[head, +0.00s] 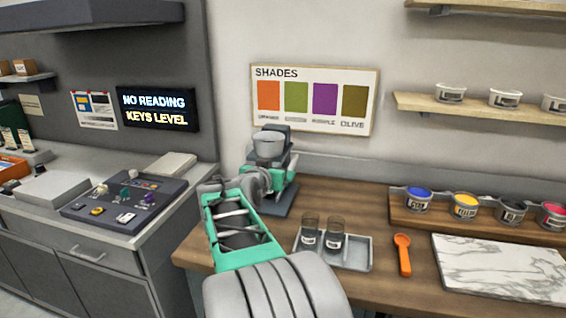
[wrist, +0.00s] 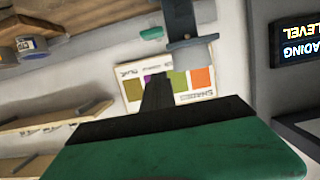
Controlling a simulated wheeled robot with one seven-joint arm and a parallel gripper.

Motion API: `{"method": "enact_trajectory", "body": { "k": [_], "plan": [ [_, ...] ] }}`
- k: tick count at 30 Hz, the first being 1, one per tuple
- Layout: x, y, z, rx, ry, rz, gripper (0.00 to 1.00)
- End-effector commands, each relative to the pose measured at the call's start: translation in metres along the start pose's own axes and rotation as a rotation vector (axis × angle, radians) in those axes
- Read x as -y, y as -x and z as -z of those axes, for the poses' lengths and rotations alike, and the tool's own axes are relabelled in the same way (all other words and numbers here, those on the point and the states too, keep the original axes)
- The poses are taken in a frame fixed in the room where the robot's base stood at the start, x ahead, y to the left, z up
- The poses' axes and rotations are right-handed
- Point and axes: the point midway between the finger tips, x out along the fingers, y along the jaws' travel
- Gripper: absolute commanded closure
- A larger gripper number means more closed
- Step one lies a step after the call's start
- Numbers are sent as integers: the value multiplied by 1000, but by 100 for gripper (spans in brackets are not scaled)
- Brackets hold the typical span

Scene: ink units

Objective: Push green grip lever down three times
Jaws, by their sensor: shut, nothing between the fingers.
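A small lever with a green grip (head: 125,192) stands on the dark sloped console (head: 115,212) on the left counter. A white-tipped lever (head: 102,188) is to its left and a purple-grip lever (head: 149,198) to its right. The levers do not show in the wrist view. My gripper (wrist: 158,92) is shut and empty, its dark fingers pointing toward the wall chart. In the head view my arm reaches over the wooden bench, well right of the console; the fingertips cannot be made out there. Nothing touches the green grip.
A dark-based stand (head: 287,200) is close by my wrist. A grey tray (head: 355,261) with two glasses, an orange spoon (head: 403,254) and a marble slab (head: 500,265) lie on the bench. The wall display (head: 157,108) reads "NO READING, KEYS LEVEL". A gap separates counter and bench.

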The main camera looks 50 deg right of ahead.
Motion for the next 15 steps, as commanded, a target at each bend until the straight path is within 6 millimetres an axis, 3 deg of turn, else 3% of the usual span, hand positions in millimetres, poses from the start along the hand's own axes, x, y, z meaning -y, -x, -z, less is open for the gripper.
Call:
{"method": "enact_trajectory", "body": {
  "k": [10, 15],
  "plan": [
    [0, -3, 0, -1, 0, 1, 100],
    [0, -25, 0, 1, 1, -1, 100]
  ]
}}
